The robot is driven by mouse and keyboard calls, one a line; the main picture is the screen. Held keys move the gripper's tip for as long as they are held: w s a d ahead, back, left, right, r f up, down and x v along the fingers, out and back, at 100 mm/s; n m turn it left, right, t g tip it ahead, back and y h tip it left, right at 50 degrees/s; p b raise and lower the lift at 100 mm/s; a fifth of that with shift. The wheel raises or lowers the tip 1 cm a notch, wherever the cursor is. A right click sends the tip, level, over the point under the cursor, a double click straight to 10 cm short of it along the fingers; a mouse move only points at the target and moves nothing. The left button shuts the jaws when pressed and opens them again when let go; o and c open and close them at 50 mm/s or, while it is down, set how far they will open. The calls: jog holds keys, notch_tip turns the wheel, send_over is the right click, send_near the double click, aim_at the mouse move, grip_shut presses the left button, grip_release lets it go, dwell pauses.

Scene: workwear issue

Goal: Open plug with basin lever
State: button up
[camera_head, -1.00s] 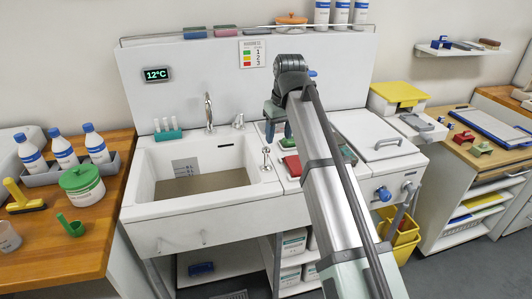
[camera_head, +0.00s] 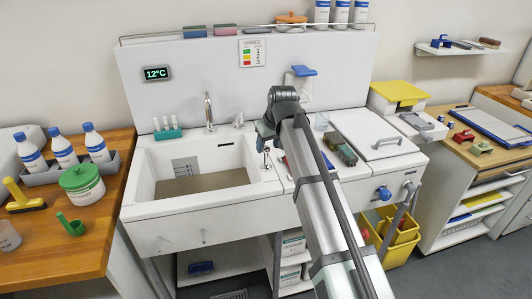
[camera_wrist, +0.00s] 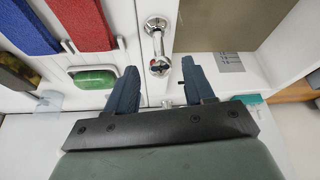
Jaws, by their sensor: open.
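The basin (camera_head: 140,176) is a white sink with brownish murk over its floor; no plug shows there. The chrome basin lever (camera_head: 266,158) stands on the basin's right rim. In the wrist view the lever (camera_wrist: 157,42) has a round base and a stem ending in a knob. My gripper (camera_head: 264,138) is open and empty above the right rim, by the lever. In the wrist view my gripper (camera_wrist: 160,68) has its blue fingers on either side of the knob, apart from it in the picture. I cannot tell the height between them.
A chrome tap (camera_head: 208,112) stands at the basin's back. Red and blue strips (camera_wrist: 82,20) and a green soap-like piece (camera_wrist: 95,78) lie beside the lever in the wrist view. A lidded white unit (camera_head: 375,135) stands to the right. The basin's inside is free of objects.

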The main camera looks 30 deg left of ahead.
aim_at(267, 148)
jog(key=shift+x, duration=2.5)
jog(key=shift+c, duration=0.3)
grip_shut()
